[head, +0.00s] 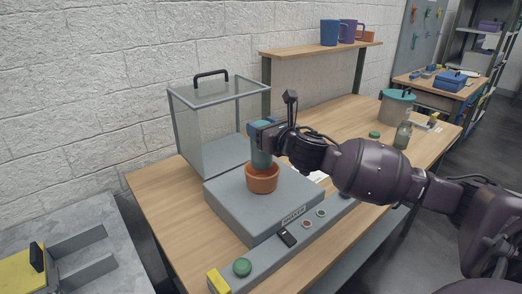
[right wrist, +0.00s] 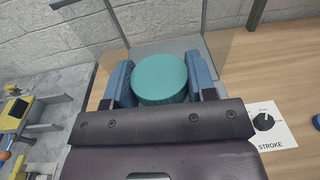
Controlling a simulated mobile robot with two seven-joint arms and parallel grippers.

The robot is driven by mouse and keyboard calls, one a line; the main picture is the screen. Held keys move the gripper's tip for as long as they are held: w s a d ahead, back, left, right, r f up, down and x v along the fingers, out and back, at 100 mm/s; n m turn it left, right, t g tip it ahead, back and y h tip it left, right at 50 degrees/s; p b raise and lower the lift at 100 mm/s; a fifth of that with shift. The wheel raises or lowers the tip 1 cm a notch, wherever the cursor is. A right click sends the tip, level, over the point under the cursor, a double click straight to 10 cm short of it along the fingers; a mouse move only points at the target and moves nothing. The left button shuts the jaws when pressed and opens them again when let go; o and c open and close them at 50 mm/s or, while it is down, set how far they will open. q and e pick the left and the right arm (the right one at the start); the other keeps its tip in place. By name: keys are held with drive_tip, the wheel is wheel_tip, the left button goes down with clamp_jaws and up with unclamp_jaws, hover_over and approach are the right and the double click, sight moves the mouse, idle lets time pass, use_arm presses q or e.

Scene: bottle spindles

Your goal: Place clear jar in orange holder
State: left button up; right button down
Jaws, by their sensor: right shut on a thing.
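My right gripper (head: 264,134) is shut on the jar (head: 261,158), which looks teal in the head view. The jar is upright, and its lower end is at the mouth of the orange holder (head: 262,182). The holder's rim hides the bottom, so I cannot tell whether the jar rests on the holder's floor. In the right wrist view the jar's round teal lid (right wrist: 160,79) sits between the two blue fingers of the right gripper (right wrist: 160,90). The holder is hidden there. My left gripper is not in view.
The holder stands on a grey machine base (head: 235,207) on the wooden table. A clear box with a handle (head: 212,120) stands close behind. A control strip with a green button (head: 242,267) runs in front. A small bottle (head: 403,136) and a lidded bucket (head: 396,108) stand at right.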

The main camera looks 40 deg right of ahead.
drive_tip(key=shift+f, duration=0.85)
wheel_tip(320, 180, down, 3)
drive_tip(key=shift+f+b, duration=0.1)
drive_tip(key=shift+b, duration=0.35)
drive_tip(key=shift+f, duration=0.5)
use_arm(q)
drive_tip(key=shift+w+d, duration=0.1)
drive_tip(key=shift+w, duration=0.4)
use_arm(e)
drive_tip(key=shift+r, duration=0.1)
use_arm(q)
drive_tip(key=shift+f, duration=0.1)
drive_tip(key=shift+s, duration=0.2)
use_arm(e)
drive_tip(key=shift+c, duration=2.2)
unclamp_jaws()
